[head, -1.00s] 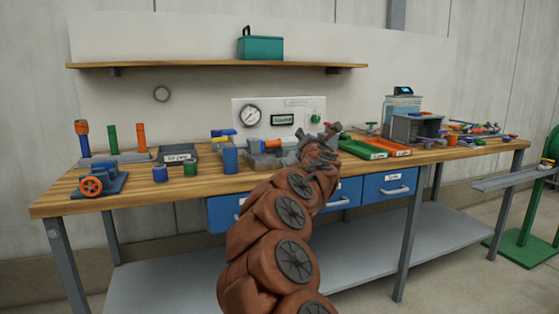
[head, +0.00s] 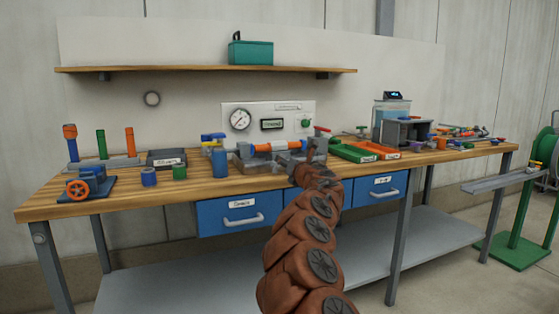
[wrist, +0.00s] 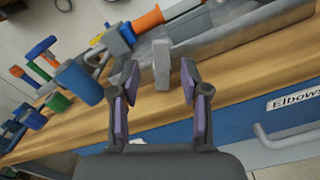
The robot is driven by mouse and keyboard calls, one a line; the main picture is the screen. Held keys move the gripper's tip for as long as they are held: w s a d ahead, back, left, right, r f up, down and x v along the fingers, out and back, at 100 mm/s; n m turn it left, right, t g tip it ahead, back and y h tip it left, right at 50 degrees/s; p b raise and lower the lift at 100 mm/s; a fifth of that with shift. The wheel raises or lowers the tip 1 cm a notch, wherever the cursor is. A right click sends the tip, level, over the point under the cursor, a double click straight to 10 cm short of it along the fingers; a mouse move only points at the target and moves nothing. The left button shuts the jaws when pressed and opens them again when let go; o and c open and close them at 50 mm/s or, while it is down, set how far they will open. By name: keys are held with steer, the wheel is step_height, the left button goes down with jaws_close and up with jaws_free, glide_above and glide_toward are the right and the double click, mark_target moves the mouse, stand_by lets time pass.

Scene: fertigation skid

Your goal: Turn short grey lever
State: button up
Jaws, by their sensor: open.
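A short grey lever (wrist: 161,64) stands out from the front of a grey fixture (wrist: 235,28) on the workbench in the wrist view. It appears between the two fingertips of my gripper (wrist: 158,84). The fingers are open, with purple pads, and a gap shows on both sides of the lever. I cannot tell how deep the lever lies between them. In the head view my gripper (head: 308,158) is small, at the right end of the fixture holding an orange pipe (head: 264,147), and my arm hides the lever there.
Left of the fixture stand a blue cylinder (head: 220,163) and a green one (head: 179,172). A green tray (head: 352,152) and a red-orange tray (head: 385,153) lie to the right. A drawer labelled Elbows (wrist: 290,130) is below the bench edge. A gauge panel (head: 268,108) stands behind.

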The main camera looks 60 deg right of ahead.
steer(key=shift+p+x, duration=0.45)
steer(key=shift+x, duration=1.25)
steer(key=shift+w+d, duration=0.35)
steer(key=shift+w, duration=0.25)
steer(key=shift+w+d+p, duration=0.25)
steer(key=shift+p, duration=0.15)
steer(key=shift+c, duration=0.2)
